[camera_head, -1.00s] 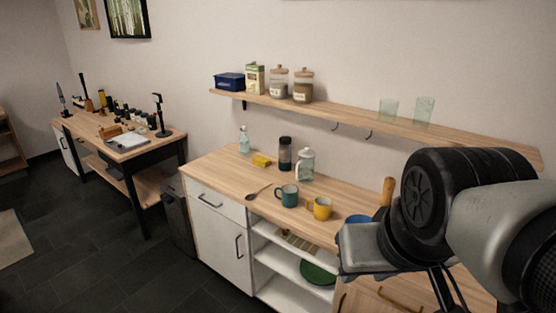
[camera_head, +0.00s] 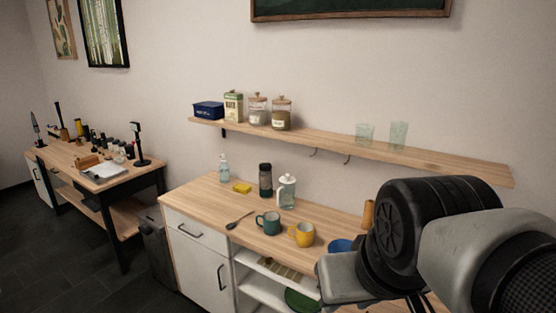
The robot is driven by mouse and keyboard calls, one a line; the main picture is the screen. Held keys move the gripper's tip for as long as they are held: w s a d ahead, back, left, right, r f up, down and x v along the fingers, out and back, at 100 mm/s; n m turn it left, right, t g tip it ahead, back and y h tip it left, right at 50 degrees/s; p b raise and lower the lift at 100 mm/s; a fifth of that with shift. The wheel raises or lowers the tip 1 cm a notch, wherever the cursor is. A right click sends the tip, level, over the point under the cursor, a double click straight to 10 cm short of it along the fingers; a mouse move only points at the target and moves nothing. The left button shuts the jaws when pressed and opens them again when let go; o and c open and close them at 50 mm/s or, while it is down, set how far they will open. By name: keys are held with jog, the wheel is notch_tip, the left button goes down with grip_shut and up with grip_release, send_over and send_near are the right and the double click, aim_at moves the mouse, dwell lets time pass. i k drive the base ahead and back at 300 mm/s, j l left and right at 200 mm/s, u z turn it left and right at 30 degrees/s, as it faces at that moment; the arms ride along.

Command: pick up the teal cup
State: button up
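The teal cup (camera_head: 269,224) stands upright on the wooden counter (camera_head: 207,197), left of a yellow mug (camera_head: 302,234). Its handle points to the left. My arm fills the lower right of the head view, to the right of both mugs. The fingers of my gripper do not show clearly; they are below the frame or hidden behind the arm. Nothing touches the teal cup.
A dark spoon (camera_head: 237,221) lies left of the cup. Behind stand a dark jar (camera_head: 265,180), a glass dispenser (camera_head: 287,191), a soap bottle (camera_head: 224,169) and a yellow sponge (camera_head: 242,188). A blue bowl (camera_head: 341,246) is at right. A wall shelf (camera_head: 330,144) runs above.

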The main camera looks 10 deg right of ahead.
aim_at(271, 226)
jog(key=i+j+z, duration=0.15)
jog(key=z, duration=0.55)
jog(key=i+j+z, duration=0.15)
jog(key=j, duration=0.2)
jog(key=i+j+z, duration=0.15)
jog(key=j, duration=0.2)
jog(key=i+j+z, duration=0.15)
jog(key=j, duration=0.2)
jog(key=i+j, duration=0.1)
jog(key=j, duration=0.4)
jog(key=i+j, duration=0.1)
jog(key=j, duration=0.35)
jog(key=z, duration=0.05)
